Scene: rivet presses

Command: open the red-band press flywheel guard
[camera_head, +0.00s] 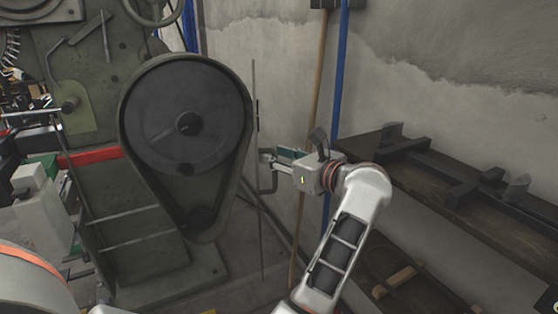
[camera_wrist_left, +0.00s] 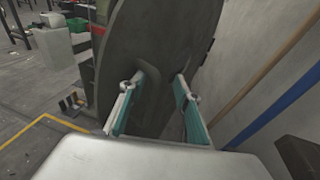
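The red-band press (camera_head: 95,157) stands at the left in the head view, with a red stripe on its frame. Its dark flywheel (camera_head: 190,115) shows uncovered inside a teardrop housing. The flywheel guard (camera_head: 257,215) looks like a thin plate standing out from the housing's right side, seen nearly edge-on. In the left wrist view the guard (camera_wrist_left: 150,35) is a broad dark plate with a bar handle (camera_wrist_left: 151,88). My left gripper (camera_head: 267,167) is at the guard's outer face, fingers apart (camera_wrist_left: 158,80) on either side of the handle. My right gripper is not seen.
A grey wall (camera_head: 430,95) with a blue pipe (camera_head: 339,80) and a wooden pole (camera_head: 313,120) stands close to the right of the guard. A dark wooden shelf (camera_head: 500,235) with metal parts is at the right. Yellow floor lines (camera_wrist_left: 70,125) show in the wrist view.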

